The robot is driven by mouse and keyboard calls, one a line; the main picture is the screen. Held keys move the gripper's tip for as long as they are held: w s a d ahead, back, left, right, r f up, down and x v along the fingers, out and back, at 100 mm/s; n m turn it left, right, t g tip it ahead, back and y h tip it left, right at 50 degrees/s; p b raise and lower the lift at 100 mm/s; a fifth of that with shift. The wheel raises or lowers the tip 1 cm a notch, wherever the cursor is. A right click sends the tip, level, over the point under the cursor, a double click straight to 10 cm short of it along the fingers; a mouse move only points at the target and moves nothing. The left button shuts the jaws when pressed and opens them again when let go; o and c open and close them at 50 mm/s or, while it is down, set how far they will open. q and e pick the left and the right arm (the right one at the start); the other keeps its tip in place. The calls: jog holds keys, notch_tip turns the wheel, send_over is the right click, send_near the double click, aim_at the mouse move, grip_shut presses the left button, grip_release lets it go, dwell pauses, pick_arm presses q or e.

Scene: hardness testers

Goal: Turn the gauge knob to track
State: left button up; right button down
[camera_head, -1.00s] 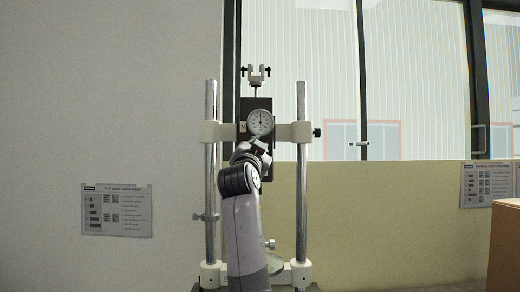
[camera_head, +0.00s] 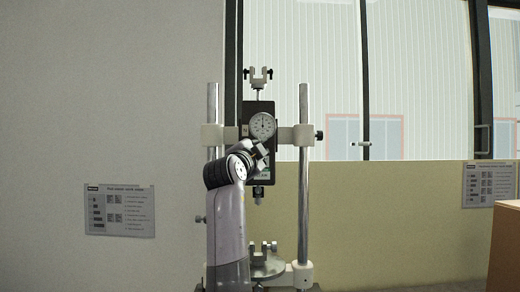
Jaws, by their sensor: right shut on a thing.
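The round white dial gauge (camera_head: 262,126) sits on the dark upright body (camera_head: 259,106) of the hardness tester. My right gripper (camera_head: 261,149) is at the lower edge of the dial, in front of the dark body. It is shut on the gauge knob, which its fingers hide. The wrist slants up from the lower left to the fingers. The dial's needle is too small to read well. My left gripper is not in view.
Two steel columns (camera_head: 304,178) flank the tester's body, with a round table (camera_head: 265,265) at its foot. A clamp screw (camera_head: 319,135) sticks out at the right. A brown box (camera_head: 505,245) stands at the far right. Printed sheets hang on the walls.

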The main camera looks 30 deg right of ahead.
jog(key=c, duration=1.6)
grip_release()
